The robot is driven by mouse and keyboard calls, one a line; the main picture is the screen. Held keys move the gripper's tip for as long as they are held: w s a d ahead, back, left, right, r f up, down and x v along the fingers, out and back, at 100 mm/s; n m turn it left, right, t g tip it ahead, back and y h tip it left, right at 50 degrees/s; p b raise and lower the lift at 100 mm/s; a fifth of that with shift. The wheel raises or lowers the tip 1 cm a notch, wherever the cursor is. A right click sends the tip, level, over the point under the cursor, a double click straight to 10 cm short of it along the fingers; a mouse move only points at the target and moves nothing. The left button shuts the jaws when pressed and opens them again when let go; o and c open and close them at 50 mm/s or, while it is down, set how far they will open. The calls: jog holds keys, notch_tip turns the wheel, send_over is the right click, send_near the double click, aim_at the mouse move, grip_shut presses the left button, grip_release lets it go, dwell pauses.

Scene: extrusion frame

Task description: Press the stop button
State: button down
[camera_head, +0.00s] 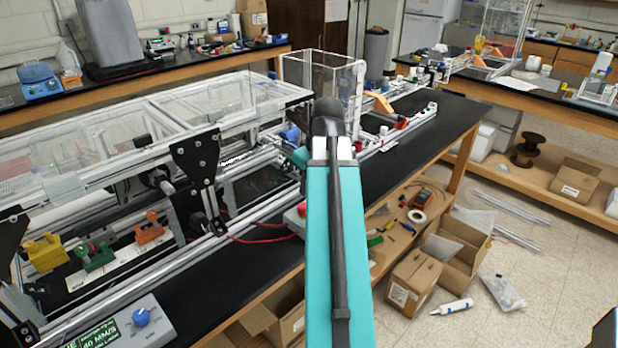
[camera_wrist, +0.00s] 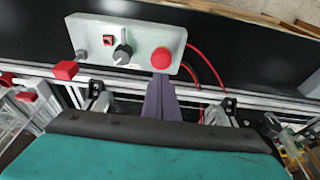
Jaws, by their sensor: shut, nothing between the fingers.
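The red round stop button (camera_wrist: 162,60) sits at the right end of a pale control box (camera_wrist: 90,35) in the wrist view. My gripper (camera_wrist: 161,80) is shut and empty, its fingertips right at the lower edge of the button in that picture. I cannot tell whether they touch it. In the head view a bit of the box (camera_head: 295,219) shows left of my teal arm, which hides the rest of it and my gripper.
The box also carries a black knob (camera_wrist: 122,54) and a small red switch (camera_wrist: 109,40). Red cables (camera_wrist: 205,65) leave its right side. An aluminium extrusion rail (camera_wrist: 210,92) runs beside it. A clear-covered frame (camera_head: 160,125) fills the bench's left; the black benchtop (camera_head: 415,150) is partly clear.

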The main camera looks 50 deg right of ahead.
aim_at(304, 205)
jog(key=shift+f+p, duration=0.45)
jog(key=shift+f, duration=1.65)
